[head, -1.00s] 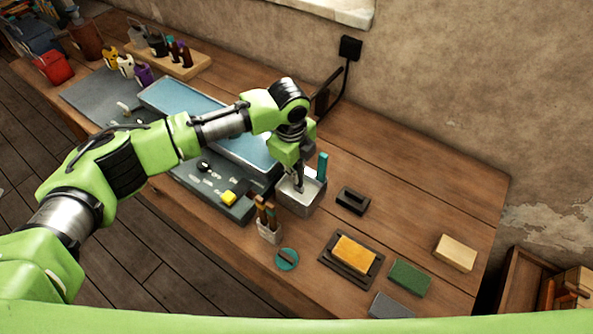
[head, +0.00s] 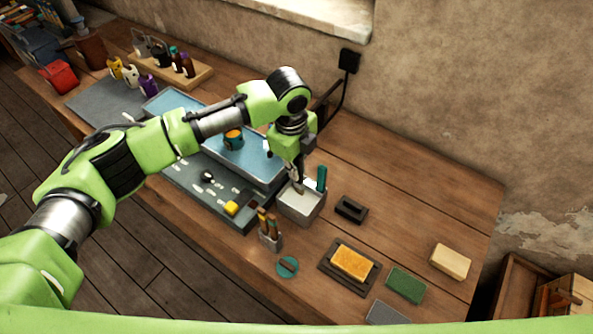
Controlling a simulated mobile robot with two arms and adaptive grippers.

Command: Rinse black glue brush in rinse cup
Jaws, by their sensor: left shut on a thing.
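My left gripper (head: 297,184) points down over a square grey metal container (head: 301,207), which I take for the rinse cup. The gripper is shut on a slim thing, which I take for the black glue brush. The brush is mostly hidden by the fingers, and its colour cannot be made out. Its lower end is at the container's opening; I cannot tell how deep it reaches. A teal-handled tool (head: 321,178) stands upright at the container's back right edge. My right gripper is not in view.
A small holder with brushes (head: 270,238) and a round teal piece (head: 287,266) stand in front. A black block (head: 351,209), a yellow sponge in a dark tray (head: 351,263) and a green pad (head: 405,285) lie right. A blue tray (head: 255,165) lies left.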

